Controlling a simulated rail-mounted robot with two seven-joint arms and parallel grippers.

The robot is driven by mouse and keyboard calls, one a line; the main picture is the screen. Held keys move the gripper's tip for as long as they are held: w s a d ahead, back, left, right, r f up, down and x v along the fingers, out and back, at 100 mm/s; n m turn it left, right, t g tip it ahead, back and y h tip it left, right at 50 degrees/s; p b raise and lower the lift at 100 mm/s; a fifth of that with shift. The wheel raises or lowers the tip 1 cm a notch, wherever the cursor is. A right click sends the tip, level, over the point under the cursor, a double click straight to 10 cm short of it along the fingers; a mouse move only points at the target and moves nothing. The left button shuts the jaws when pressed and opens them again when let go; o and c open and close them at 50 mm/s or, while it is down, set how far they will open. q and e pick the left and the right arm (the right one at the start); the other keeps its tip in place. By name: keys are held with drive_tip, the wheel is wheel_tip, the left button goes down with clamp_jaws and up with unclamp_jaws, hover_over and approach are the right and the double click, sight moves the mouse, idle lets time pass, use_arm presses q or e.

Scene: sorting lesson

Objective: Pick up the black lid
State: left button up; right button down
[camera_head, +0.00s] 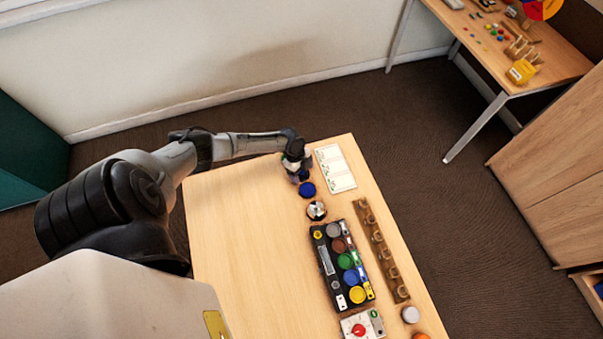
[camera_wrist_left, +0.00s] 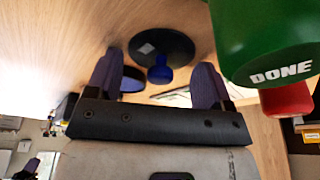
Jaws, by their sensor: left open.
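In the left wrist view, a round black disc (camera_wrist_left: 160,46) with a small grey mark looks like the black lid. It lies past the fingertips, on the wood surface. A blue knob-like piece (camera_wrist_left: 160,71) shows in front of it; I cannot tell whether they are joined. My left gripper (camera_wrist_left: 160,64) is open, with no object visibly held between its fingers. In the head view my left gripper (camera_head: 298,168) is at the table's far end, beside the white card. The black lid cannot be made out there. My right gripper is not in view.
A green piece marked DONE (camera_wrist_left: 268,40) and a red piece (camera_wrist_left: 287,99) are close to the wrist camera. A blue disc (camera_head: 307,189), a white card (camera_head: 335,168), a black tray (camera_head: 327,281) and a wooden rack (camera_head: 381,250) line the table's right side. Its left half is clear.

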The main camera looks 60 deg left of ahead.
use_arm(q)
drive_tip(key=shift+c, duration=0.3)
drive_tip(key=shift+s+f, duration=0.1)
drive_tip(key=c, duration=1.3)
